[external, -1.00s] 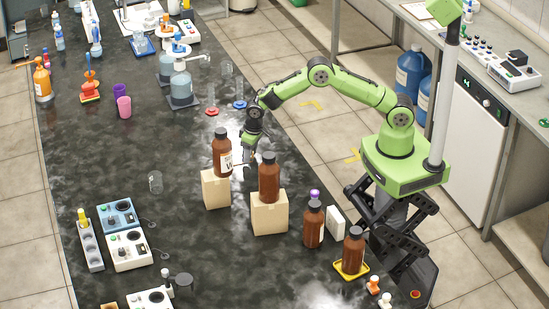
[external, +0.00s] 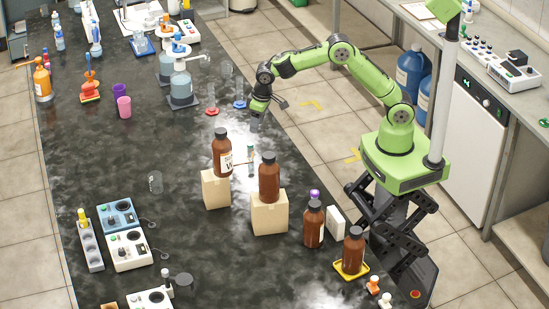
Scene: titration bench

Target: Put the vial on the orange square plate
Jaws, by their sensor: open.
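A small slim upright object (external: 250,154), which looks like the vial, stands on the dark bench between and behind two brown bottles on boxes. Its lower part is hard to make out. My gripper (external: 256,121) is above and behind it, apart from it, open and empty. A yellow-orange square plate (external: 339,269) lies at the front right with a brown bottle (external: 354,250) on it. I cannot tell which of the two is the task's plate.
Brown bottles (external: 222,152) and (external: 269,177) stand on cardboard boxes (external: 216,189) close to the slim object. Another brown bottle (external: 313,224) stands to the right. The bench's middle left is largely clear.

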